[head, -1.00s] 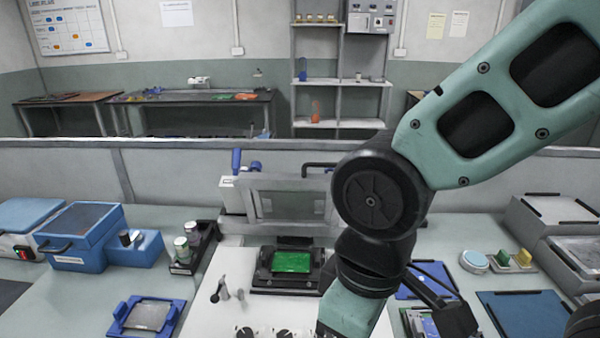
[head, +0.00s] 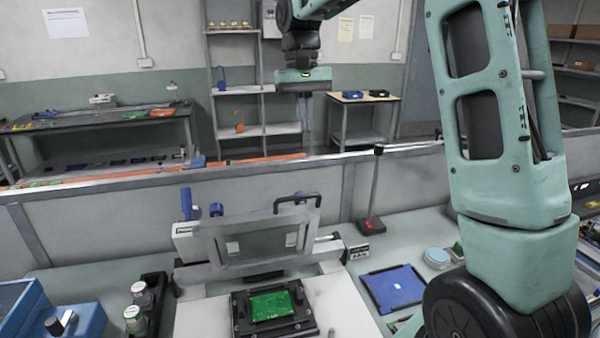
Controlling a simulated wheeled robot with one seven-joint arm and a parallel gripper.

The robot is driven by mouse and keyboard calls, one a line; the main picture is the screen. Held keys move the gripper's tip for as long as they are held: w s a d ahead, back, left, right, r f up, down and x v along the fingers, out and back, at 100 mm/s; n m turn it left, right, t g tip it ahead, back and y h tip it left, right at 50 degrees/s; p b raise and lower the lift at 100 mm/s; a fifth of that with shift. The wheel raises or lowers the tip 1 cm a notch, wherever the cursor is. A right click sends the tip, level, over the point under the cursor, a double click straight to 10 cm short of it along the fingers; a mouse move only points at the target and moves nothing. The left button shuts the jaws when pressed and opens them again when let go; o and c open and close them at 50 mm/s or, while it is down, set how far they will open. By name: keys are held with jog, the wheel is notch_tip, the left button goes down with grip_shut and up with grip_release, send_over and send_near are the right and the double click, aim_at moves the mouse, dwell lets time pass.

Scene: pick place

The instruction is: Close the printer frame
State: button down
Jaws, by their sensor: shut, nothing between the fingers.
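The printer frame (head: 262,245) is a grey frame around a dark panel, with a black handle (head: 298,199) on its top edge. It stands raised and tilted back at the rear of the printer. Below and in front of it, a green circuit board (head: 271,305) lies in a black holder (head: 240,321) on the white base. My gripper (head: 307,122) hangs pointing down, high above the frame and apart from the handle. Its fingers are small and hard to make out against the shelf, and they look shut with nothing held.
A blue mat (head: 398,288) lies to the right of the printer, with a dark post (head: 374,190) behind it. Dark-racked jars (head: 143,294) and a blue box (head: 75,325) stand at left. A low partition (head: 100,210) runs behind the bench.

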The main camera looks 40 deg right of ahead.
jog(key=p, duration=0.2)
send_near(313, 204)
jog(key=w, duration=0.2)
jog(key=s+f, duration=0.1)
jog(key=s+f+p, duration=0.1)
jog(key=s, duration=0.1)
jog(key=shift+a+f, duration=0.15)
jog(key=shift+s+a+f, duration=0.1)
jog(key=shift+s+f, duration=0.2)
jog(key=shift+s, duration=0.05)
jog(key=shift+f, duration=0.1)
